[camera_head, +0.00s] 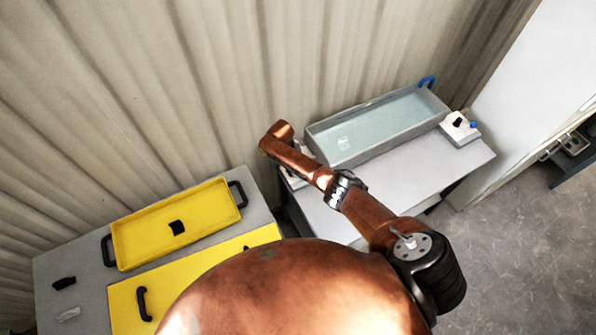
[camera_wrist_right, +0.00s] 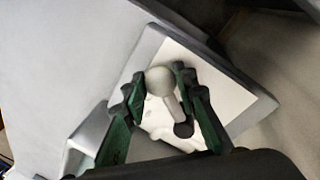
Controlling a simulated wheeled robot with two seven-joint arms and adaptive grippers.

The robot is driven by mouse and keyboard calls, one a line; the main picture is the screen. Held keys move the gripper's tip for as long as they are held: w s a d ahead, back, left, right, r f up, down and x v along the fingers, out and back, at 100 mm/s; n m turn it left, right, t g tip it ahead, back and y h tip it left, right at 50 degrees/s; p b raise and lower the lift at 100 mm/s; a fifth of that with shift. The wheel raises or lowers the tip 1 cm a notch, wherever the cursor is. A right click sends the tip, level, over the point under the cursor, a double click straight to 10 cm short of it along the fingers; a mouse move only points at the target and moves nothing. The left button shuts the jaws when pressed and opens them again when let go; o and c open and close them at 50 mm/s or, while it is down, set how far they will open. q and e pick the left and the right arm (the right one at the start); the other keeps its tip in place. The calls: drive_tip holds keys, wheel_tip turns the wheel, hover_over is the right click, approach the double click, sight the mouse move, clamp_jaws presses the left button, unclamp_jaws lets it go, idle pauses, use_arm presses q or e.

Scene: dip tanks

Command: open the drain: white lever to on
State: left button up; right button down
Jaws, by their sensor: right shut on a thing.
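In the right wrist view, the white lever (camera_wrist_right: 172,104) has a round pale knob and a short stem running to a dark pivot (camera_wrist_right: 184,130) on a white plate (camera_wrist_right: 230,92). My right gripper (camera_wrist_right: 158,80) has its green and black fingers on both sides of the knob and is shut on it. In the head view, my copper right arm reaches over the left end of the grey tank's table and hides the lever and gripper. Only part of a pale box (camera_head: 293,182) shows beneath it. My left gripper is not in view. I cannot read any on or off mark.
The grey tank (camera_head: 345,160) holds clear liquid. A blue handle (camera_head: 427,82) is at its far end. A yellow tray (camera_head: 127,246) with black handles lies at left. The grey table (camera_head: 405,178) is clear in front.

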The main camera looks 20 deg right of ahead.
drive_tip(key=shift+w+a+m, duration=0.3)
drive_tip(key=shift+a+m, duration=0.1)
drive_tip(key=shift+m, duration=0.4)
drive_tip(key=c, duration=1.8)
unclamp_jaws()
drive_tip(key=shift+r, duration=0.15)
drive_tip(key=r, duration=0.4)
drive_tip(key=w+a+r, duration=0.1)
drive_tip(key=r, duration=0.6)
drive_tip(key=shift+w+a+r, duration=0.3)
drive_tip(key=shift+w, duration=0.1)
